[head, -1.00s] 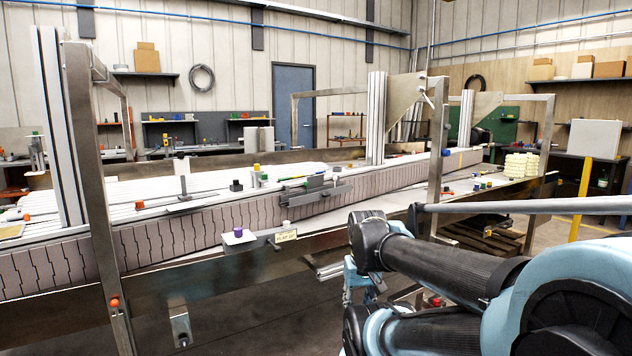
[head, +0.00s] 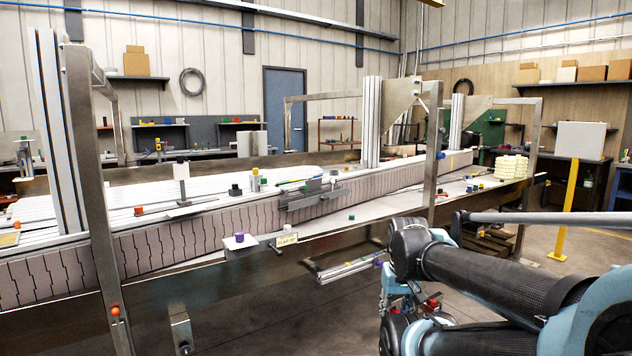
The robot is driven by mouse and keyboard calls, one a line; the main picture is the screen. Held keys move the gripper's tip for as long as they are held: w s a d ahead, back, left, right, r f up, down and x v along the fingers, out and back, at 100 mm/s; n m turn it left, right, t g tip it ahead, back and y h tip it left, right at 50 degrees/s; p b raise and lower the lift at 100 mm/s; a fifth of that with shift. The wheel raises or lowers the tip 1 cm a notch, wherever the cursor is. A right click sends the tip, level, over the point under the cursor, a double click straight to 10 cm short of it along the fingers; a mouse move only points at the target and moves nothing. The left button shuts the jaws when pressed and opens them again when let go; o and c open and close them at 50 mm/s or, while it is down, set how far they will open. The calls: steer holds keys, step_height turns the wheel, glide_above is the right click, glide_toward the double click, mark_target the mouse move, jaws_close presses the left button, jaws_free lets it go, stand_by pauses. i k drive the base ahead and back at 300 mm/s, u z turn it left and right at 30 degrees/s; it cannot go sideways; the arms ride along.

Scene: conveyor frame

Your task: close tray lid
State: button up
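I cannot pick out a tray lid with certainty. A small white plate with a purple knob (head: 239,240) sticks out at the near side of the conveyor frame (head: 200,265). A grey bracket-like holder (head: 312,195) is fixed along the conveyor's near side wall, above and right of the label. My dark and light-blue arm fills the lower right. I cannot make out my gripper's fingers anywhere.
Steel uprights (head: 96,210) and (head: 432,160) rise at the conveyor's near side. A round orange knob (head: 115,311) sits on the left upright. A slim metal bar (head: 350,266) juts out low beside my arm. Open floor (head: 270,310) lies in front. A yellow post (head: 571,205) stands at right.

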mark_target(314, 184)
steer(key=i, duration=1)
